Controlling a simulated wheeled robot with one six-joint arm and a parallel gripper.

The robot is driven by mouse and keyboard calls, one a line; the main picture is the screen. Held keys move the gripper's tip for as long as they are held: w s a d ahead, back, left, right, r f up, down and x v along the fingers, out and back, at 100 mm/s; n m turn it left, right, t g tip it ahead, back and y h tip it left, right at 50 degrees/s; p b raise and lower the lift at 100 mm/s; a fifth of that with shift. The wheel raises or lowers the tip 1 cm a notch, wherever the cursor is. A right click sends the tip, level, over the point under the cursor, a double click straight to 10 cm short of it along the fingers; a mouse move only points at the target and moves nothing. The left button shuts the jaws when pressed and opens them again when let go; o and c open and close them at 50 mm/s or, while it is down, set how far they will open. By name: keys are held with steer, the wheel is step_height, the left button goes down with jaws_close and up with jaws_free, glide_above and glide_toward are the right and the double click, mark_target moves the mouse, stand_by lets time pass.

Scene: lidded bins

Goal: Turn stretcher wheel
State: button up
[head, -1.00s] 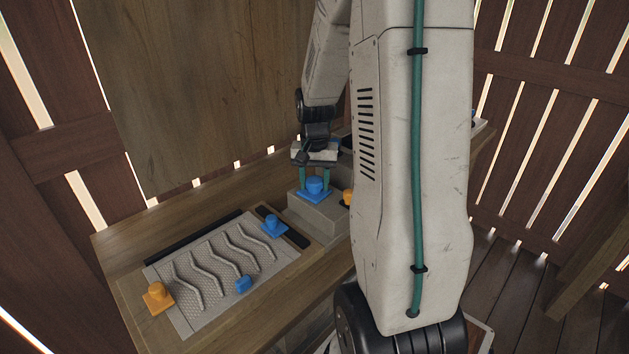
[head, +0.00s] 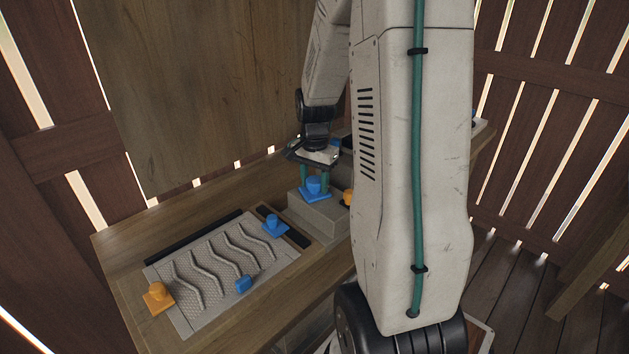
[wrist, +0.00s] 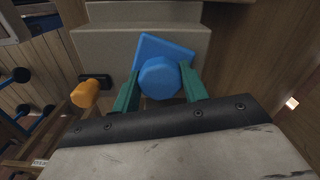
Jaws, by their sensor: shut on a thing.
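A blue knob (head: 314,184) with a round top and a square base sits on a stepped grey block (head: 318,214) on the wooden bench. My gripper (head: 314,180) points down at it, with one teal finger on each side. In the wrist view the blue knob (wrist: 160,77) lies between the fingertips of my gripper (wrist: 160,88), and its square base looks turned at an angle to the grey block (wrist: 120,45). My gripper is shut on the knob. No other wheel is clearly seen, and my arm hides part of the block's right side.
An orange knob (head: 347,198) sits close right of the block, partly behind my arm; it also shows in the wrist view (wrist: 86,93). A ribbed grey panel (head: 225,275) with blue pieces (head: 274,225) and an orange piece (head: 157,296) lies at left. A wooden board stands behind the bench.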

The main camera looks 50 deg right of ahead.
mark_target(315, 179)
steer(key=shift+w, duration=0.1)
steer(key=o, duration=1)
steer(key=shift+r, duration=3.95)
